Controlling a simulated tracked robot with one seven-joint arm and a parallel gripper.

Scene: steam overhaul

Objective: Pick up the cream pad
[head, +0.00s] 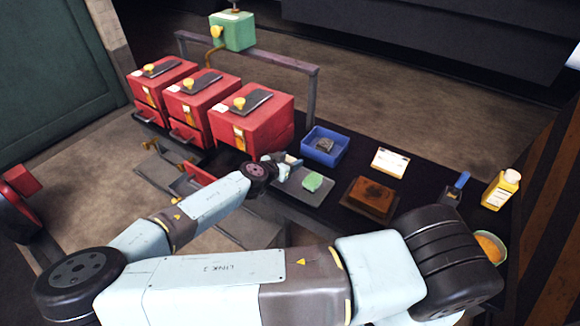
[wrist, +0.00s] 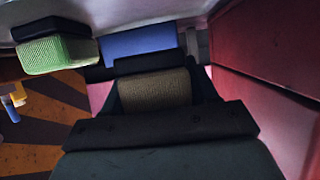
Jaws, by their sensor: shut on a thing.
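The cream pad (wrist: 155,88), tan and woven in texture, shows in the wrist view between the two dark fingers of my gripper (wrist: 156,92). The gripper is shut on it. In the head view my gripper (head: 284,163) is at the left end of the grey tray, between the front red box and the blue bin. I cannot make out the pad there; the gripper hides it. A green pad (head: 312,184) lies on the grey tray (head: 299,199) to the right of the gripper; it also shows in the wrist view (wrist: 54,54).
Red boxes (head: 250,122) stand to the left, the nearest close beside my gripper. A blue bin (head: 325,158) holds a dark piece. A brown block (head: 370,196), a white card (head: 390,163), a yellow bottle (head: 501,190) and an orange-filled bowl (head: 489,247) stand on the right.

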